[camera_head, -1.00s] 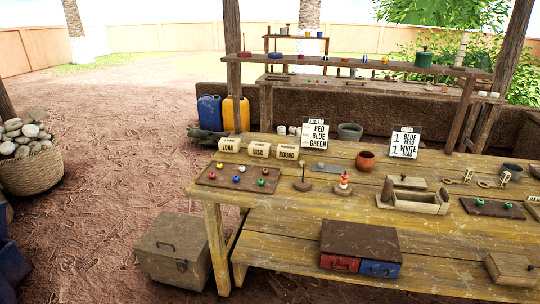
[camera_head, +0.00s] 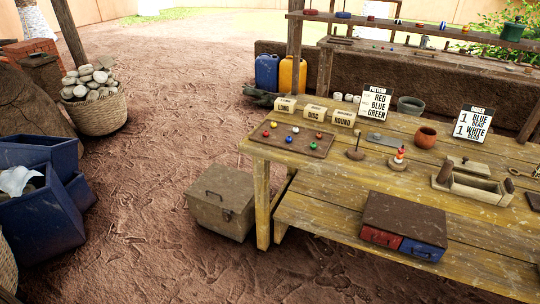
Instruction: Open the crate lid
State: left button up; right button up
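A grey-brown closed crate (camera_head: 221,204) stands on the dirt floor left of the wooden table. Its lid (camera_head: 222,186) lies flat and shut, with a dark handle on top. A small dark latch or clasp shows on the crate's front near the right side. Neither of my grippers is in view.
The wooden table (camera_head: 390,160) stands close right of the crate, with a lower shelf holding a red and blue drawer box (camera_head: 404,226). Blue bins (camera_head: 40,200) and a basket of stones (camera_head: 97,105) are on the left. Open dirt floor lies left of and before the crate.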

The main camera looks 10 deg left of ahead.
aim_at(222, 187)
jog(key=i+j, duration=0.15)
jog(key=j, duration=0.25)
jog(key=i+j+z, duration=0.1)
jog(key=j, duration=0.3)
jog(key=i+j+z, duration=0.1)
jog(key=i+j, duration=0.15)
jog(key=j, duration=0.15)
jog(key=i+j, duration=0.1)
jog(key=j, duration=0.3)
jog(key=i+j+z, duration=0.1)
jog(key=j, duration=0.35)
jog(key=i, duration=0.05)
